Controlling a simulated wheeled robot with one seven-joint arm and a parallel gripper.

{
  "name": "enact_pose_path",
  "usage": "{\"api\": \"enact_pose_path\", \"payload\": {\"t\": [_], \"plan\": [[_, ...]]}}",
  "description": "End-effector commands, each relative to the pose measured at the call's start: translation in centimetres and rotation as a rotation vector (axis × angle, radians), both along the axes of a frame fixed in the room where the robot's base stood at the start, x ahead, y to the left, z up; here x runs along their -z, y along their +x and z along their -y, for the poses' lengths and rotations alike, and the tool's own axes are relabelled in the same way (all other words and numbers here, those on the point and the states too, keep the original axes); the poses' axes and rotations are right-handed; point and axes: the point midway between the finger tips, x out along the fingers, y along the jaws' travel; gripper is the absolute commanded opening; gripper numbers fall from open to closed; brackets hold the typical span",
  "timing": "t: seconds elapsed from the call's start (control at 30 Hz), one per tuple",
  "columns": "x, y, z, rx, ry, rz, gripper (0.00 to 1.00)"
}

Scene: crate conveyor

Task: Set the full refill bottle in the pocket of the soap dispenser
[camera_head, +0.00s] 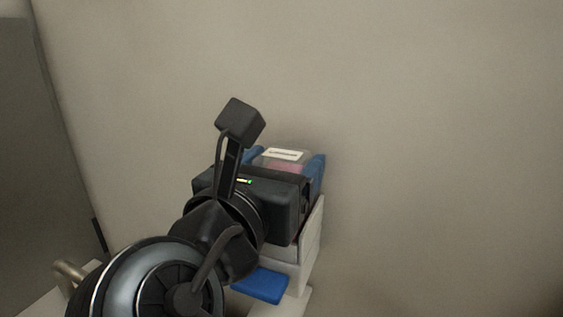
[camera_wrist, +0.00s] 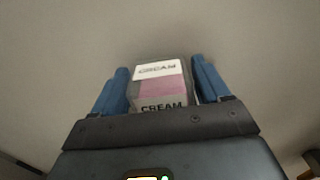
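The refill bottle (camera_wrist: 163,90) is a clear container with pink contents, a white label on top and the word CREAM on the side facing my wrist; it also shows in the head view (camera_head: 283,166). My gripper (camera_head: 289,160) has a blue finger on each side of the bottle. The soap dispenser (camera_head: 311,245) is a white wall unit with a blue lever (camera_head: 261,286), below and behind my gripper. Its pocket and the bottle's bottom are hidden by my gripper.
A plain beige wall (camera_head: 430,130) stands behind the dispenser, with free room to the right. A grey panel (camera_head: 40,150) stands at the left. A pale surface with a metal fitting (camera_head: 69,271) shows at lower left.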

Motion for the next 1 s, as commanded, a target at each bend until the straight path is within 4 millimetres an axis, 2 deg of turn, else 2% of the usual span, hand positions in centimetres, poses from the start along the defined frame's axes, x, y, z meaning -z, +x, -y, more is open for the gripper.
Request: {"api": "enact_pose_path", "payload": {"t": [0.03, 0.17, 0.5, 0.67, 1.0], "plan": [[0.0, 0.0, 0.0, 0.000, 0.000, 0.000, 0.81], [0.0, 0.0, 0.0, 0.000, 0.000, 0.000, 0.92], [-0.3, -0.3, -0.2, -0.002, 0.002, 0.001, 0.92], [-0.2, -2.6, -1.1, -0.005, 0.002, 0.002, 0.92], [-0.3, -9.0, -3.3, -0.004, 0.003, 0.000, 0.92]]}}
